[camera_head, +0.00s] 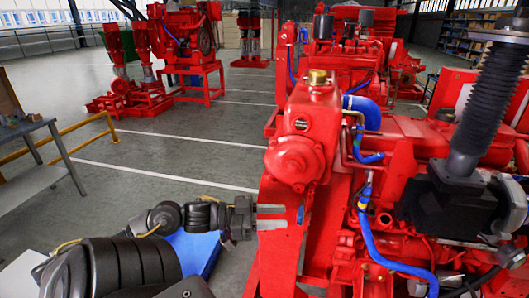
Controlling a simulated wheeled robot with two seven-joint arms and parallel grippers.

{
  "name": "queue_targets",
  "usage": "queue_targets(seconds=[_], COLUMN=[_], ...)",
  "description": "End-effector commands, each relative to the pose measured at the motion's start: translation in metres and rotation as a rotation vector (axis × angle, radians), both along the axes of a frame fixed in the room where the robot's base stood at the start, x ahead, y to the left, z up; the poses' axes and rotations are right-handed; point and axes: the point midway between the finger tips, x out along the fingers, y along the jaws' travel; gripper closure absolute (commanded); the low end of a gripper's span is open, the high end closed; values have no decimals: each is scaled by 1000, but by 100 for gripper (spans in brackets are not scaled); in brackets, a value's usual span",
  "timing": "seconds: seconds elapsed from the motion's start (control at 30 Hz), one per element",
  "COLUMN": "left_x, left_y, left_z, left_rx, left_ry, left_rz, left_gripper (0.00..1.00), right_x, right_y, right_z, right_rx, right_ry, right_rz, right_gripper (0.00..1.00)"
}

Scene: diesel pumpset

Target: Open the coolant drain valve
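A red diesel pumpset (305,130) fills the right half of the head view. My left gripper (272,217) comes in from the left, its two grey fingers apart and pointing right. The fingers lie in front of the red engine's lower left part. A small blue part (300,214) shows just right of the fingertips, apart from them in the picture; it may be the valve's handle, but it is too small to tell. No part can be named as the coolant drain valve for sure. No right gripper can be made out.
Blue hoses (372,235) run down the engine's front. A black corrugated pipe (485,95) rises at the right. A blue-topped surface (192,252) lies below my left arm. A table (30,128) and yellow rail (85,137) stand at left.

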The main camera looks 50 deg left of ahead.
Motion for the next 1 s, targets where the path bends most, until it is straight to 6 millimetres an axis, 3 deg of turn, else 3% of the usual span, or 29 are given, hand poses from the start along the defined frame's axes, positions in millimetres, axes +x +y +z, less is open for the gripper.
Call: queue_targets(seconds=[0.3,1.0], left_x=[-22,-20], left_y=[18,18], left_z=[0,-6], left_rx=[-1,7], left_ry=[-1,4], left_rz=[0,31], left_gripper=[64,64], right_x=[0,0], right_y=[0,0], right_z=[-6,-6], right_rx=[0,0], right_ry=[0,0], right_rz=[0,0], right_gripper=[100,100])
